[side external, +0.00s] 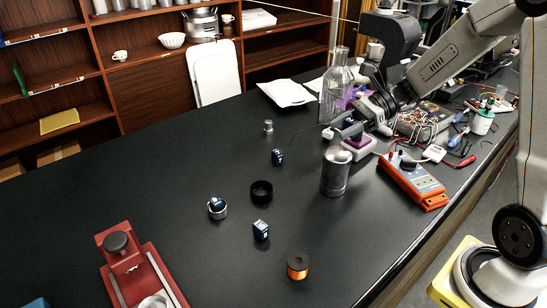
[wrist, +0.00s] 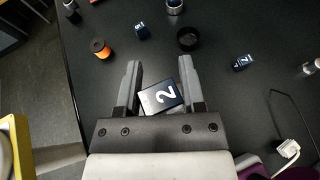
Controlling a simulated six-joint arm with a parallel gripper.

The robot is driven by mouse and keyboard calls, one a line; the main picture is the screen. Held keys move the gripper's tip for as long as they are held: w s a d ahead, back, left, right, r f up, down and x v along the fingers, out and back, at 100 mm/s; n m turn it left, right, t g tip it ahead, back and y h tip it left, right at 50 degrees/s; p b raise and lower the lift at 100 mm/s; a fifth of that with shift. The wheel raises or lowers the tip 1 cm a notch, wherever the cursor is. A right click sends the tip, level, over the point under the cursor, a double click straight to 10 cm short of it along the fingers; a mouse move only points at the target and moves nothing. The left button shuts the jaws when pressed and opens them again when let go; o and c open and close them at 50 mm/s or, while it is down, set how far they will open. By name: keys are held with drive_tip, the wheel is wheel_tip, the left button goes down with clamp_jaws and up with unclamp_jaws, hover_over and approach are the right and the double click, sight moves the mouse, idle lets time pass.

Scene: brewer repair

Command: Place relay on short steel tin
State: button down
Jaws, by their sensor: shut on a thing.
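My gripper (wrist: 160,78) is shut on a dark blue relay (wrist: 164,98) with a white 2 on it, which sits tilted between the fingers. In the side view my gripper (side external: 338,131) is above the table, near the tall steel cylinder; the held relay cannot be made out clearly there. The short steel tin (side external: 217,214) stands at the left middle of the table, well away from my gripper, with another blue relay (side external: 216,203) in its mouth. The tin (wrist: 174,6) is cut by the top edge of the wrist view.
Two loose relays (side external: 261,230) (side external: 277,157), a black ring (side external: 261,191), an orange spool (side external: 298,267) and a small steel piece (side external: 268,127) stand on the black table.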

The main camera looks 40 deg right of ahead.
sight(332, 154)
drive_tip(key=shift+w+f, duration=0.95)
drive_tip(key=shift+f, duration=0.15)
drive_tip(key=shift+w+d+f, duration=0.1)
drive_tip(key=shift+w+f, duration=0.05)
drive_tip(key=shift+f, duration=0.05)
drive_tip(key=shift+w+f, duration=0.1)
drive_tip(key=shift+f, duration=1.55)
drive_tip(key=shift+f, duration=0.15)
drive_tip(key=shift+c, duration=1)
unclamp_jaws()
drive_tip(key=shift+r, duration=0.2)
drive_tip(key=v, duration=1.2)
